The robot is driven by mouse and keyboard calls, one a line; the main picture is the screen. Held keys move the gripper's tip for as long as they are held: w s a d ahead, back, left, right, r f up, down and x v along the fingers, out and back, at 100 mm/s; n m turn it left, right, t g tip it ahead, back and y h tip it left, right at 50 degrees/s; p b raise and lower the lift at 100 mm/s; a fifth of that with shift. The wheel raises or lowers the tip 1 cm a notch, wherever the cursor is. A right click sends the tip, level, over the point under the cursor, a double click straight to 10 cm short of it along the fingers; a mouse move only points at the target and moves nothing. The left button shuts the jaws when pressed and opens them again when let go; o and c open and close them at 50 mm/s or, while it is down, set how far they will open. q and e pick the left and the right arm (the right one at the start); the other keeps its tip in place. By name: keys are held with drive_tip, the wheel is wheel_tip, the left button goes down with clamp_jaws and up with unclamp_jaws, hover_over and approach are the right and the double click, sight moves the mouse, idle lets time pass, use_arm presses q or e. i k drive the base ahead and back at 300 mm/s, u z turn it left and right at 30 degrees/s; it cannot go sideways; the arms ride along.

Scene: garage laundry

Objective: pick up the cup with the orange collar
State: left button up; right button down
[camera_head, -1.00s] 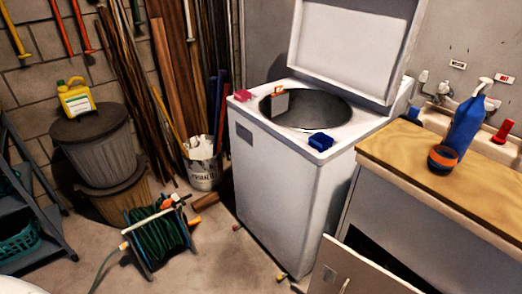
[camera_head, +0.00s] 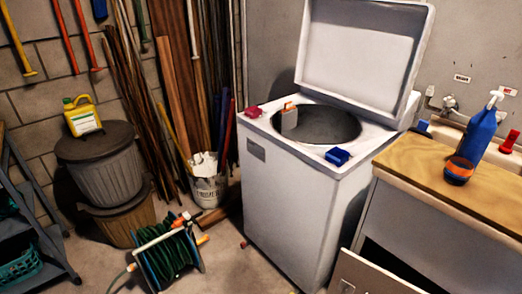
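A small dark cup with an orange collar (camera_head: 459,171) stands upright on the wooden countertop (camera_head: 425,168) at the right. It is near the counter's left part, in front of a blue spray bottle (camera_head: 478,138). Neither of my grippers shows in the head view, and nothing is seen touching the cup.
A white top-loading washer (camera_head: 290,195) with its lid up stands left of the counter. A blue block (camera_head: 337,157), a pink block (camera_head: 253,112) and a grey item with an orange top (camera_head: 289,119) are on its top. A hose reel (camera_head: 168,255) is on the floor.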

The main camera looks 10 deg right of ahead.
sight(458, 171)
drive_tip(key=u, duration=0.4)
drive_tip(key=i, duration=1.35)
drive_tip(key=z, duration=1.1)
drive_tip(key=i, duration=0.85)
drive_tip(key=z, duration=1.55)
drive_tip(key=k, duration=0.4)
drive_tip(key=z, duration=3.2)
drive_tip(key=i, duration=0.6)
drive_tip(key=u, duration=0.05)
